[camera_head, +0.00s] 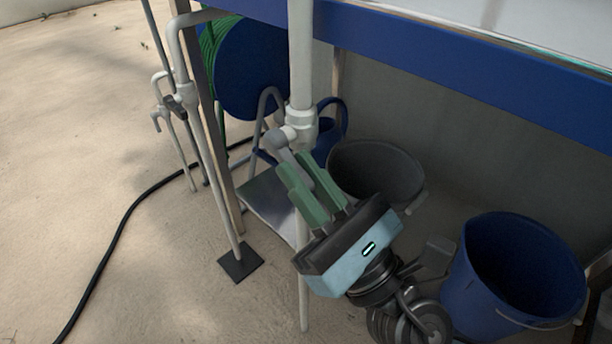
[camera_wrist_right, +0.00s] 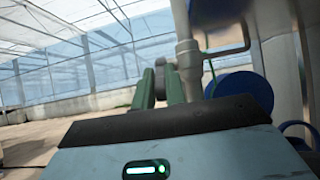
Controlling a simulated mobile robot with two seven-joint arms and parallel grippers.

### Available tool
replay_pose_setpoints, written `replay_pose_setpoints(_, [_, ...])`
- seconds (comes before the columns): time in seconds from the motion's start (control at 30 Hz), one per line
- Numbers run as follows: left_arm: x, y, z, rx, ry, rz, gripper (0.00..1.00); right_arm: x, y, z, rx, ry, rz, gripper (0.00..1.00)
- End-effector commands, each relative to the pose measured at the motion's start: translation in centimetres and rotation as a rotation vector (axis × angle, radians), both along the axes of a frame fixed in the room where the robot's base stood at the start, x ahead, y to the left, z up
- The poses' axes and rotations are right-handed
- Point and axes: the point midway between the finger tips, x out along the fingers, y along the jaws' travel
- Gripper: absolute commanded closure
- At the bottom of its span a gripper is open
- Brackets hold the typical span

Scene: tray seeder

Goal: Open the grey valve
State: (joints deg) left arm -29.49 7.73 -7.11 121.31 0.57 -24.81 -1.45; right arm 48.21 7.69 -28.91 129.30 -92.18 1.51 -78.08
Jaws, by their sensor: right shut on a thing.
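The grey valve (camera_head: 279,138) sits on the side of a white vertical pipe (camera_head: 301,60), at a thick pipe fitting. Its grey handle slants down from the round hub into my right gripper (camera_head: 293,162). The green fingers of the right gripper are closed on the handle, and they hide its lower end. In the right wrist view, the grey valve (camera_wrist_right: 160,72) shows between the two green fingertips (camera_wrist_right: 160,84), next to the pipe (camera_wrist_right: 190,60). My left gripper is not in view.
A blue-edged bench (camera_head: 470,75) runs above the valve at the right. A grey bucket (camera_head: 415,190) and a blue bucket (camera_head: 465,285) stand beneath it. A blue hose reel (camera_head: 255,70) is behind. A black hose (camera_head: 120,225) lies on open floor at left.

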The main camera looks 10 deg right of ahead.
Motion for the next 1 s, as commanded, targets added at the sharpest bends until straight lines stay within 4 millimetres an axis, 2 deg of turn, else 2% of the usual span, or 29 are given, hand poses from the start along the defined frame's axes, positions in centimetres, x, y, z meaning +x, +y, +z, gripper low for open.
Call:
replay_pose_setpoints(0.03, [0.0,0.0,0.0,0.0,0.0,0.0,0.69,0.0,0.0,0.1,0.001,-0.002,-0.001,0.86])
replay_pose_setpoints(0.2, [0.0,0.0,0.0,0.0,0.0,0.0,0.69,0.0,0.0,0.1,0.001,-0.002,0.0,0.65])
replay_pose_setpoints(0.57, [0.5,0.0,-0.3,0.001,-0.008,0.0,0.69,-0.2,-0.1,-0.3,0.001,0.0,0.001,0.65])
replay_pose_setpoints(0.83, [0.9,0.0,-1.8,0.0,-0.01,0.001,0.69,-1.7,-1.3,-1.7,0.0,-0.001,0.001,0.65])
replay_pose_setpoints(1.0, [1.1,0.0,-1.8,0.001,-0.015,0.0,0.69,-2.5,-1.8,-2.4,0.004,0.013,0.003,0.65])
